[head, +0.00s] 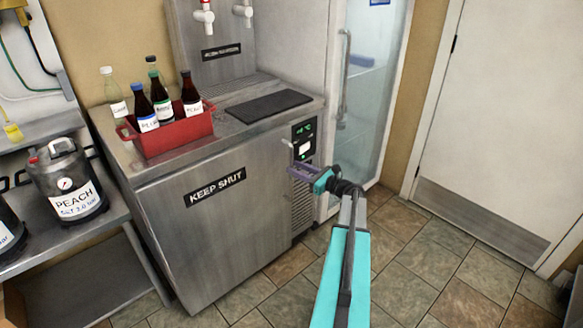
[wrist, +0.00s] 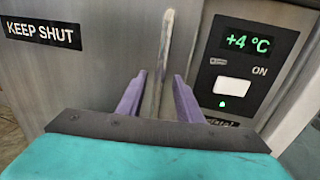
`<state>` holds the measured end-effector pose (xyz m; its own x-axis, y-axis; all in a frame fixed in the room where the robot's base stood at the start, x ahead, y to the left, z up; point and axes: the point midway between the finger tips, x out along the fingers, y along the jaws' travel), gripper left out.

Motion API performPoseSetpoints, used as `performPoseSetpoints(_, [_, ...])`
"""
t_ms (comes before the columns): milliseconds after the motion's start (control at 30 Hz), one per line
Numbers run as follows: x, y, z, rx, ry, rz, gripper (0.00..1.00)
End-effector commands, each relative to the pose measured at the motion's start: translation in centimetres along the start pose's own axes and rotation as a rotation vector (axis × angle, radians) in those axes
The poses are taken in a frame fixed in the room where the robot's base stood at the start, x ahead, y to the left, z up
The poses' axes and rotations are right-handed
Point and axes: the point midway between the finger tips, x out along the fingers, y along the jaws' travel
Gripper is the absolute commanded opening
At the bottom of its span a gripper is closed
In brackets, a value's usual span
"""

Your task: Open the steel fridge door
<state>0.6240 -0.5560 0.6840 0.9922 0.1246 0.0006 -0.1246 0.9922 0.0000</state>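The steel fridge (head: 215,225) is a low counter unit with a closed front door marked KEEP SHUT. Its upright bar handle (wrist: 167,50) stands near the door's right edge in the wrist view. In the head view only a pale upper bit of the handle seems to show above my gripper (head: 292,171). In the wrist view my gripper (wrist: 159,76) has its two purple fingers apart, one on each side of the handle. The handle's lower part runs down between them, with small gaps visible. Its lower end is hidden behind the gripper's body.
A control panel (wrist: 246,70) reading +4 °C, with a white switch, is right of the handle. A red crate (head: 175,133) of bottles and a dark mat (head: 268,106) lie on top. A glass-door cooler (head: 365,110) stands to the right. Tiled floor (head: 420,255) in front is open.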

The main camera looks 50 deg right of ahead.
Motion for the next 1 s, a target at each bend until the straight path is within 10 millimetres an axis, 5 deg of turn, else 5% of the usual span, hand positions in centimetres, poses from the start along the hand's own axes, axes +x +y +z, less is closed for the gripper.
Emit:
performPoseSetpoints(233, [2.5, 0.1, 0.0, 0.0, 0.0, 0.002, 0.33])
performPoseSetpoints(633, [2.9, 0.1, 0.0, 0.0, 0.0, 0.001, 0.33])
performPoseSetpoints(833, [2.9, 0.1, 0.0, 0.0, 0.0, 0.001, 0.0])
performPoseSetpoints(1000, [2.9, 0.1, 0.0, 0.0, 0.0, 0.001, 0.0])
